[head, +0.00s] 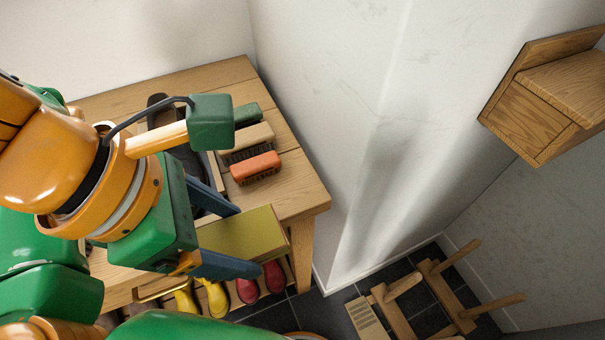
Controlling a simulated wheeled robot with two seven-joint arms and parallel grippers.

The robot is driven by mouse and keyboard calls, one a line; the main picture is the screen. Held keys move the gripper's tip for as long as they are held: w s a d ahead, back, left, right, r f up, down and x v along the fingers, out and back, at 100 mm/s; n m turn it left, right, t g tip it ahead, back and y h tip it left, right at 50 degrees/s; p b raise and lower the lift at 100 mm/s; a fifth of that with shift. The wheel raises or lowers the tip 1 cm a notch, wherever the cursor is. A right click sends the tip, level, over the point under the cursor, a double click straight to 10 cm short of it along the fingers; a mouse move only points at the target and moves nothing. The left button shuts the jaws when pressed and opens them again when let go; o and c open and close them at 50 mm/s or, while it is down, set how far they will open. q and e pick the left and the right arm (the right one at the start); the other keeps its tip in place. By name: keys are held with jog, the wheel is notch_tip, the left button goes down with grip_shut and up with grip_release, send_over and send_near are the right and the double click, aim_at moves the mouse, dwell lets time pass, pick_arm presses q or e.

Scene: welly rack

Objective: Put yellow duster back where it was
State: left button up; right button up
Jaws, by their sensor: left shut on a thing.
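My left gripper (238,238) reaches over the wooden bench (220,80) near its front right corner. Its two blue fingers are shut on a flat olive-yellow piece with straight edges, which looks like the folded yellow duster (245,232). One finger lies at its far side and the other at its near side. Its left end is hidden behind the green gripper body. It is above or at the front edge of the bench; I cannot tell whether it touches the wood. My right gripper is not in view.
An orange brush (255,168) and a tan brush (247,141) lie on the bench just beyond the gripper. Yellow boots (216,299) and red boots (274,277) stand below. A wooden wall box (535,110) is at upper right; a wooden frame (440,290) stands on the dark floor.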

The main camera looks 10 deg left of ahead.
aim_at(231, 215)
pick_arm(q)
jog(key=w+p, duration=0.1)
jog(key=w+a+f, duration=0.1)
jog(key=w, duration=0.1)
jog(key=shift+a+f+p, duration=0.15)
jog(key=shift+f+p, duration=0.05)
jog(key=shift+p, duration=0.15)
jog(key=w+f+p, duration=0.1)
jog(key=w+f, duration=0.1)
jog(key=w, duration=0.1)
jog(key=w+f+p, duration=0.1)
jog(key=w+f, duration=0.2)
jog(key=w+f+p, duration=0.1)
jog(key=w+f, duration=0.1)
jog(key=w, duration=0.1)
jog(key=shift+w+f, duration=0.1)
jog(key=shift+f, duration=0.3)
jog(key=f, duration=0.3)
jog(key=shift+w+p, duration=0.25)
jog(key=shift+p, duration=0.1)
jog(key=shift+f, duration=0.3)
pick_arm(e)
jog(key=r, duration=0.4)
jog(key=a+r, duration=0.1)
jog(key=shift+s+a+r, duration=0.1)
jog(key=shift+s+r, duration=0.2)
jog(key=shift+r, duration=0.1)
